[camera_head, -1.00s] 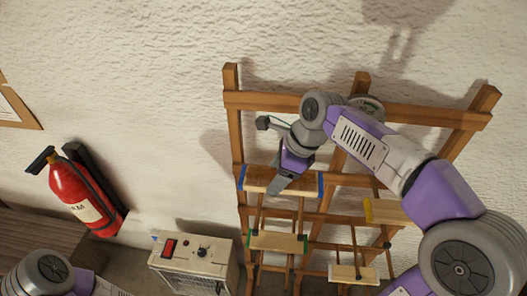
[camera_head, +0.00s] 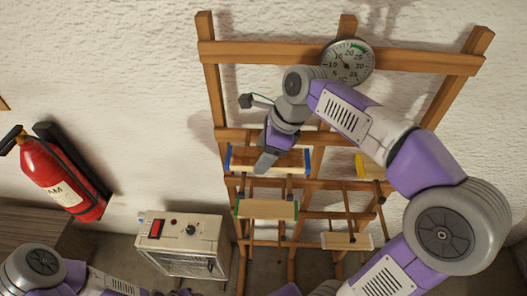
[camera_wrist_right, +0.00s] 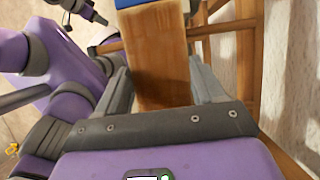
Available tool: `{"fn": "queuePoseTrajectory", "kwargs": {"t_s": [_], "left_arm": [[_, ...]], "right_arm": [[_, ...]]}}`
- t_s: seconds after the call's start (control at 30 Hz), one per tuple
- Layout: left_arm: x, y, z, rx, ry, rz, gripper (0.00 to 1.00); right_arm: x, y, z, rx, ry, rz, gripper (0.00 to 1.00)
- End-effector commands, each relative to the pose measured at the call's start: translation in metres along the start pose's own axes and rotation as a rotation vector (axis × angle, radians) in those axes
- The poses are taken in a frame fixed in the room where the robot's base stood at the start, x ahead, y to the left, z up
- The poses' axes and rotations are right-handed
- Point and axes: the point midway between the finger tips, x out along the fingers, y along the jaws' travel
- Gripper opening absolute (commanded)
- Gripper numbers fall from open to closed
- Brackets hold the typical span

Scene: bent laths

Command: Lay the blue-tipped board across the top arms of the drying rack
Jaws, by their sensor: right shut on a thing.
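The blue-tipped board (camera_head: 293,160) is brown wood with a blue band at each end. It is held roughly level in front of the wooden drying rack (camera_head: 420,61). My right gripper (camera_head: 264,163) is shut on the middle of the board; in the right wrist view the board (camera_wrist_right: 161,50) runs between the fingers, one blue end at the top. Rack arms with dark tips show just below the board; I cannot tell whether the board touches them. My left arm enters at the lower left of the head view, and its gripper is out of sight.
A green-tipped board (camera_head: 265,209), a pale board (camera_head: 345,241) and a yellow-tipped board (camera_head: 366,166) are at the rack. A round dial (camera_head: 347,62) is at the rack's top. A heater (camera_head: 183,243) and a red fire extinguisher (camera_head: 60,180) stand left.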

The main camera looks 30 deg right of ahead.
Motion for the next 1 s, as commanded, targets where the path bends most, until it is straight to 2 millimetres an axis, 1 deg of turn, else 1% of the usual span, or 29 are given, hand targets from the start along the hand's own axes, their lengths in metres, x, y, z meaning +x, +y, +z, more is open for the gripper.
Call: {"fn": "queuePoseTrajectory", "kwargs": {"t_s": [0.37,0.97,1.0], "left_arm": [[0.000,0.000,0.000,0.000,0.000,0.000,0.43],[0.006,-0.002,0.000,0.000,0.000,0.000,0.43],[0.006,-0.002,0.000,0.000,0.000,0.000,0.43]], "right_arm": [[0.000,0.000,0.000,0.000,-0.001,-0.001,0.29],[0.011,0.000,-0.004,-0.001,-0.001,0.000,0.29],[0.010,0.000,-0.004,-0.001,-0.001,0.000,0.73]]}}
